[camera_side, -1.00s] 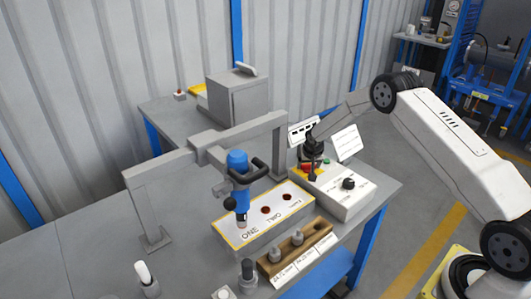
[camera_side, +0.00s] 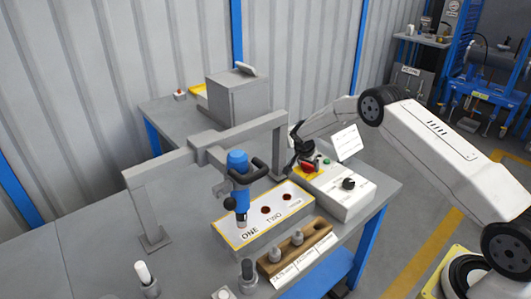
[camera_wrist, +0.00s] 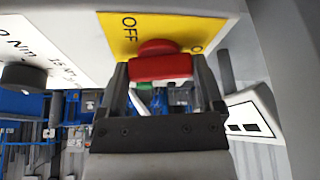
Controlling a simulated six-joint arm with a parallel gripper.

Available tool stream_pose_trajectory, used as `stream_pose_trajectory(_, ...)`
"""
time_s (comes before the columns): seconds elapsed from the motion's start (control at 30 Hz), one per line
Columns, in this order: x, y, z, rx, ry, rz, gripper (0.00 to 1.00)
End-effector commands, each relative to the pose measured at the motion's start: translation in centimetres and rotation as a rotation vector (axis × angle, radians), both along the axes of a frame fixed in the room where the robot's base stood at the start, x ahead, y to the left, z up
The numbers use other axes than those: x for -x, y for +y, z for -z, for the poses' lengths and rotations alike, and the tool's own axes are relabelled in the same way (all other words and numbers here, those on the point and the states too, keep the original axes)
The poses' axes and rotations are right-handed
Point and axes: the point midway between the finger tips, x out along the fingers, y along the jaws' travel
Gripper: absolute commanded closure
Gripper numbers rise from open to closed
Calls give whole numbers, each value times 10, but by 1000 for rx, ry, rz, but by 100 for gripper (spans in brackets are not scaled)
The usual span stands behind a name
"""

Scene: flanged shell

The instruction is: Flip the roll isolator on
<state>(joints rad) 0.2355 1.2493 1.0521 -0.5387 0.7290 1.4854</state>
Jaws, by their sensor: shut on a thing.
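The roll isolator has a red handle (camera_wrist: 160,67) on a yellow plate (camera_wrist: 126,37) marked OFF, on the face of a pale control box (camera_side: 340,200). In the side view the red handle (camera_side: 308,167) shows at the back end of the box, just below my gripper (camera_side: 303,158). In the wrist view my gripper (camera_wrist: 163,80) has its two dark fingers on either side of the handle and is shut on it. The word at the plate's right edge is mostly hidden by a finger, with only an O-like letter showing.
A black knob (camera_side: 348,183) and a green button (camera_side: 327,161) are on the same box. A blue tool (camera_side: 238,168) hangs from a grey frame (camera_side: 245,133) at left. A wooden socket rack (camera_side: 296,246) stands in front. A white card (camera_side: 347,142) stands behind the box.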

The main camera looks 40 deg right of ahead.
Motion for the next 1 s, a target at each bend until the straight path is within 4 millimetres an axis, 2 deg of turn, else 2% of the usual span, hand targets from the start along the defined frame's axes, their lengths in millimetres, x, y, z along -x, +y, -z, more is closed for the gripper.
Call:
stream_pose_trajectory(0.2, -1, 1, 0, 0, -2, 149, 74)
stream_pose_trajectory(0.4, -2, 0, -1, 0, -2, 227, 74)
stream_pose_trajectory(0.9, -1, 0, -1, -1, -2, 255, 74)
stream_pose_trajectory(0.93, -1, 0, -1, -1, -2, 255, 12)
stream_pose_trajectory(0.97, -1, 0, -1, -1, -2, 255, 2)
stream_pose_trajectory(1.0, -1, 0, -1, -1, -2, 253, 0)
